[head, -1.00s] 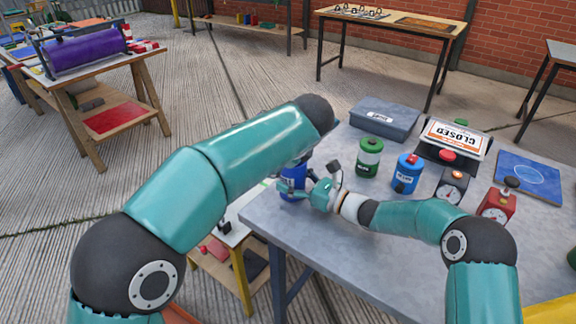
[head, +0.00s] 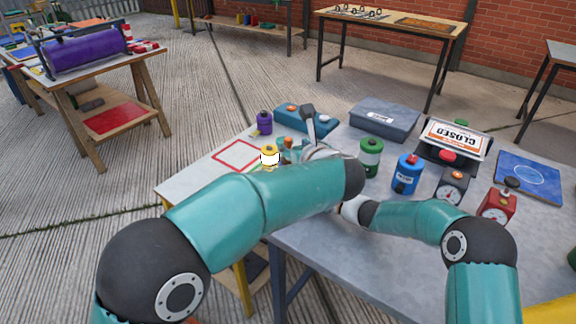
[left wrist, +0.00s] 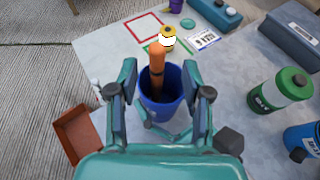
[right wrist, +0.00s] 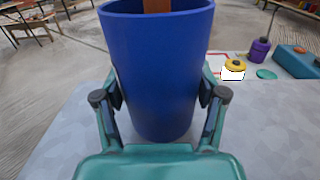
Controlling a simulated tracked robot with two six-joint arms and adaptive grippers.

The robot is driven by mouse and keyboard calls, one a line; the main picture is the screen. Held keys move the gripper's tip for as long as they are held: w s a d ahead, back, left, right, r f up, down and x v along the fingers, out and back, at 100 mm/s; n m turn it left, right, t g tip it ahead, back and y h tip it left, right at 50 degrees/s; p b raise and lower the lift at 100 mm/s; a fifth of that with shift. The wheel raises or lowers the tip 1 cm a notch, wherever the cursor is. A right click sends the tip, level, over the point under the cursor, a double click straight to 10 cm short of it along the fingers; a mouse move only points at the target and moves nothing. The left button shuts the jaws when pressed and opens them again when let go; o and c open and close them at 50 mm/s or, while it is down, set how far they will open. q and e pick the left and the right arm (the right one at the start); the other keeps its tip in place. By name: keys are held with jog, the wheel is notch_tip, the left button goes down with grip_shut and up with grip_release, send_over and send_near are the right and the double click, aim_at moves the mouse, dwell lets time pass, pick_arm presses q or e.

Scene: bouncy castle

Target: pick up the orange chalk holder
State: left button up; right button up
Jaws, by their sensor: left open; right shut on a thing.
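The orange chalk holder (left wrist: 157,62) stands in a deep blue cup (left wrist: 161,108), its upper part sticking out above the rim. My left gripper (left wrist: 160,80) is open, with one finger on each side of the holder and cup opening in the picture; I see no grip on the holder. My right gripper (right wrist: 160,92) is shut on the blue cup (right wrist: 158,60), holding it from the side. In the head view my left arm hides the cup.
A yellow-topped white container (head: 269,156), a purple container (head: 264,122) and a teal box (head: 306,118) stand beyond the cup. A green canister (head: 370,158) and blue canister (head: 407,173) stand to the right. An orange-brown tray (left wrist: 78,138) lies lower left.

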pick_arm(q)
jog(key=x, duration=0.5)
jog(key=shift+a+f, duration=0.15)
jog(key=shift+f, duration=0.35)
grip_shut()
